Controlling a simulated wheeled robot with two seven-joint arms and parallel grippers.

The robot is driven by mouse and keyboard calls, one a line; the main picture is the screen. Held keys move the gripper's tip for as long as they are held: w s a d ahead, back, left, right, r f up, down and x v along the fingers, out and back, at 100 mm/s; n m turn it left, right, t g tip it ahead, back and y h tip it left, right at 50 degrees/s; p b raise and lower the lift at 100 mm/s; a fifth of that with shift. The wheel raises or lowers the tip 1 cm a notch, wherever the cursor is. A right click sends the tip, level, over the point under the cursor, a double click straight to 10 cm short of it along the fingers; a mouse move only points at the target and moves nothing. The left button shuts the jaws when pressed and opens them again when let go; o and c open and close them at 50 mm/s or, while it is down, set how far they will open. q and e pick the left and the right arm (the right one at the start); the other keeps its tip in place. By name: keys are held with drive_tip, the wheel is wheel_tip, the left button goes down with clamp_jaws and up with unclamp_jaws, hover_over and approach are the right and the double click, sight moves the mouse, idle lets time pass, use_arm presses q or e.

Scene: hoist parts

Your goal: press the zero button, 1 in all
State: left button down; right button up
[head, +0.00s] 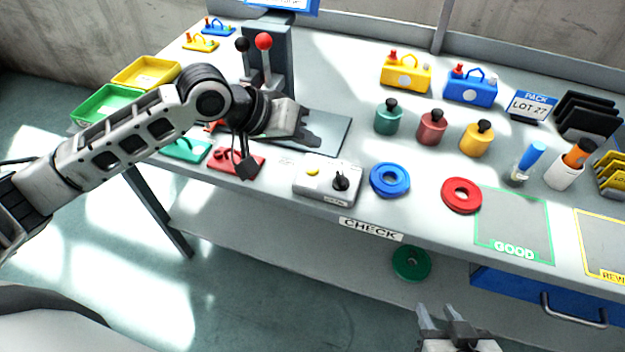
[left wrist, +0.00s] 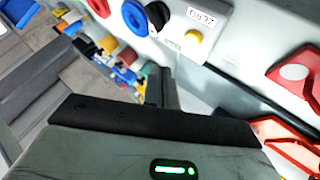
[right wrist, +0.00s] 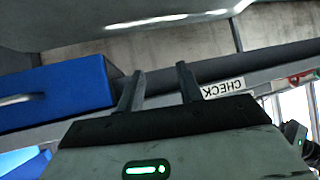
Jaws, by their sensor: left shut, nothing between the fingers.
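The zero button is a yellow button (head: 312,172) on a pale grey control box (head: 325,192) at the bench's front edge. A black knob (head: 341,181) stands to its right. In the left wrist view the yellow button (left wrist: 193,38) sits next to a label reading ZERO (left wrist: 202,16). My left gripper (head: 312,138) is shut and empty, behind and above the box, apart from the button. Its fingers (left wrist: 160,86) point toward the bench in its wrist view. My right gripper (head: 444,312) is open and empty, low in front of the bench; its parted fingers show in its wrist view (right wrist: 160,74).
A blue ring (head: 390,180) and a red ring (head: 461,195) lie right of the box. A red plate (head: 236,162) lies to its left. A dark stand with levers (head: 268,65) rises behind. Weights with knobs (head: 432,128) stand farther back. A blue drawer (right wrist: 55,92) is near my right gripper.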

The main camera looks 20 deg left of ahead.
sight(307, 173)
use_arm(q)
wheel_tip(307, 173, down, 2)
drive_tip(key=shift+f+b, duration=0.1)
drive_tip(key=shift+b, duration=0.55)
drive_tip(key=shift+f, duration=0.9)
idle(0.7)
drive_tip(key=shift+f+p, duration=0.15)
drive_tip(key=shift+p, duration=0.15)
drive_tip(key=shift+f, duration=0.25)
